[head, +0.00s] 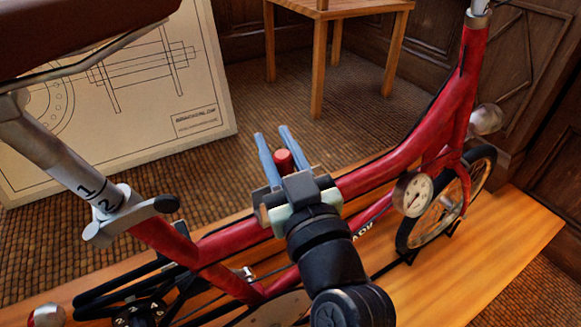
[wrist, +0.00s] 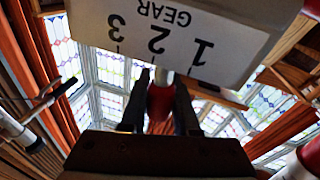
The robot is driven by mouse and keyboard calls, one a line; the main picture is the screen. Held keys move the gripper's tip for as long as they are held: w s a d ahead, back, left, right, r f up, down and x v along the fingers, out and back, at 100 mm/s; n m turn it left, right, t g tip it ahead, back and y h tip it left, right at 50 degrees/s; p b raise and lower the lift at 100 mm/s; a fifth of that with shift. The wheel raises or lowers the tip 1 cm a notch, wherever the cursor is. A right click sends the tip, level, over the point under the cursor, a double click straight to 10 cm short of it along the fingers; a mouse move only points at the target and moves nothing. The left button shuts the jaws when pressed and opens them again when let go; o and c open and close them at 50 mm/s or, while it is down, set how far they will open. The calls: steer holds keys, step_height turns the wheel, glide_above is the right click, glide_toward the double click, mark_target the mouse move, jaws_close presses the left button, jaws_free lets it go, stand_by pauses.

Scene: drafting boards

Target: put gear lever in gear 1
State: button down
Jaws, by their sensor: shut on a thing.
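The gear lever has a red knob (head: 283,161) on a thin silver shaft. In the wrist view the knob (wrist: 160,103) sits between the two dark fingers of my gripper (wrist: 163,80). In the head view my gripper (head: 271,133) has blue fingers on either side of the knob, above the red bicycle frame (head: 370,176), and is shut on it. The white gear plate (wrist: 180,35) reads GEAR, 1, 2, 3, upside down in the wrist view. The shaft's top shows near the 2 mark, slightly towards 1. I cannot make out the plate in the head view.
The bicycle stands on a wooden platform (head: 520,235). A round dial (head: 412,194) is on the frame at right. The seat post (head: 75,172) carries marks 1 and 2. A drawing board (head: 205,85) and a wooden stool (head: 318,60) stand behind.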

steer(key=shift+s+a+f+n+y+b, duration=0.15)
steer(key=shift+s+a+n+y+b, duration=0.2)
steer(key=shift+n+b, duration=0.5)
steer(key=shift+s+a+f+n+y+b, duration=0.15)
steer(key=shift+a+n+b, duration=0.3)
steer(key=shift+n+b, duration=0.45)
steer(key=shift+s+a+f+n+y+b, duration=0.15)
steer(key=shift+s+a+n+b, duration=0.3)
steer(key=shift+b, duration=0.65)
steer(key=shift+w, duration=0.1)
steer(key=c, duration=0.7)
jaws_free()
steer(key=shift+o, duration=0.2)
steer(key=p+v, duration=0.4)
steer(key=v, duration=0.9)
steer(key=shift+p, duration=0.3)
